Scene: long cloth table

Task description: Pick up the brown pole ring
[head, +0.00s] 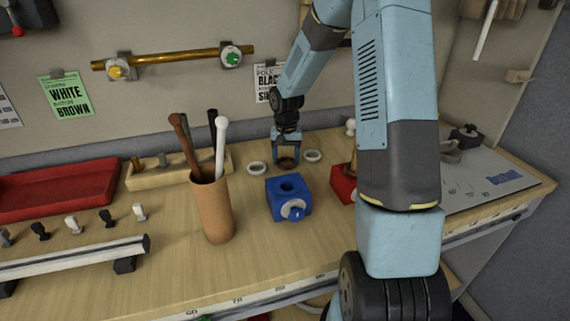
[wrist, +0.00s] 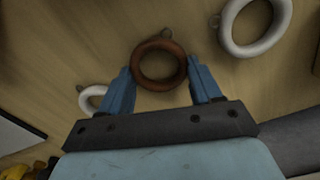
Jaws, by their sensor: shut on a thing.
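The brown pole ring (wrist: 136,68) is a round reddish-brown ring with a small tab at its top in the wrist view. My gripper (wrist: 160,76) is shut on it, with one blue finger against each side. In the head view my gripper (head: 288,156) points down at the back of the table, and the brown ring (head: 287,164) shows dark between its fingers. I cannot tell whether the ring touches the table. White rings lie on either side, one at left (head: 257,168) and one at right (head: 313,156).
A blue block (head: 279,206) with a hole stands in front of the rings. A red block (head: 341,184) is partly hidden by my arm. A brown cup (head: 217,216) of poles stands left. A red tray (head: 58,190) and a wooden holder (head: 143,181) lie farther left.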

